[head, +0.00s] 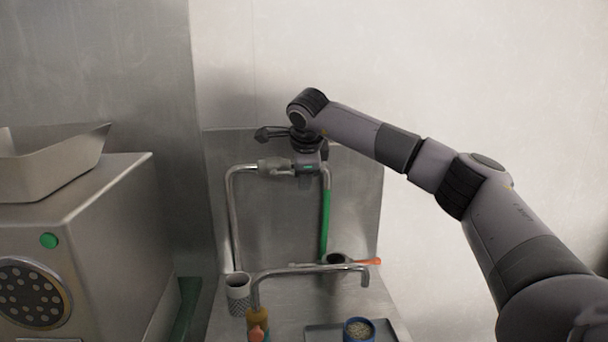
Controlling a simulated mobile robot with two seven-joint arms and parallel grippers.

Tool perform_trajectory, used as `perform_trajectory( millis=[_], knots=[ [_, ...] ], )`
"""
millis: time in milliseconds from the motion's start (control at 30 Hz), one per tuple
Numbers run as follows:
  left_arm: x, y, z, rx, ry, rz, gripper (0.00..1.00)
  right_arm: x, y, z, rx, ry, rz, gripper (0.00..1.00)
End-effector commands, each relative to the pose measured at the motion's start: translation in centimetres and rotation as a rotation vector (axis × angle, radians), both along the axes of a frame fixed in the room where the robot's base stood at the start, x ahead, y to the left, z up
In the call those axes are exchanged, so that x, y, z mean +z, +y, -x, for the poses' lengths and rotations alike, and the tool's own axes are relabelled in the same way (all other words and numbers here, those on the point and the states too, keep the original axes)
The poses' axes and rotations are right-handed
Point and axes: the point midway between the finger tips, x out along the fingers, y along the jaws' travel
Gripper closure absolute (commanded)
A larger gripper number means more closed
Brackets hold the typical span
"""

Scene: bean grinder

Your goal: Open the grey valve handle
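A grey valve piece (272,165) sits on the bent metal pipe (231,215) in front of the steel back panel. I take it for the grey valve handle, but it is small and partly covered. My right arm reaches in from the right, and my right gripper (308,165) points down at the top of the pipe, close beside the grey piece on its right. The fingertips are too small and dark to tell whether they touch or grip it. A dark lever-like part (269,133) sticks out to the left of my wrist. My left gripper is out of view.
A steel machine (110,230) with a green button stands at left. On the counter are a patterned cup (237,295), a lower tap pipe (310,270) with an orange handle (257,333), and a blue cup of beans (358,329) on a dark tray (322,334).

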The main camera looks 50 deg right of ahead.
Motion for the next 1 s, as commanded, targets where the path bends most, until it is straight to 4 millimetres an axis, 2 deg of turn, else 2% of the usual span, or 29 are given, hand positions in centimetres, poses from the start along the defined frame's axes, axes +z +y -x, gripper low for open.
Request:
perform_trajectory(
  millis=[167, 400, 533, 1000],
  knots=[
    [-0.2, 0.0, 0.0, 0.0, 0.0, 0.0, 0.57, 1.0, 0.5, 0.4, 0.003, -0.003, -0.001, 0.64],
    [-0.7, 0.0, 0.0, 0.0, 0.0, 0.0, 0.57, 4.3, 2.0, 2.1, 0.003, -0.004, 0.0, 0.64],
    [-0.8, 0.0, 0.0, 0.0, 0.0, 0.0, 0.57, 5.5, 2.4, 2.7, 0.001, -0.001, 0.0, 0.64],
    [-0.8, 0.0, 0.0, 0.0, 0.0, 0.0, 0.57, 5.9, 2.7, 3.0, 0.0, 0.0, 0.0, 0.64]
  ],
)
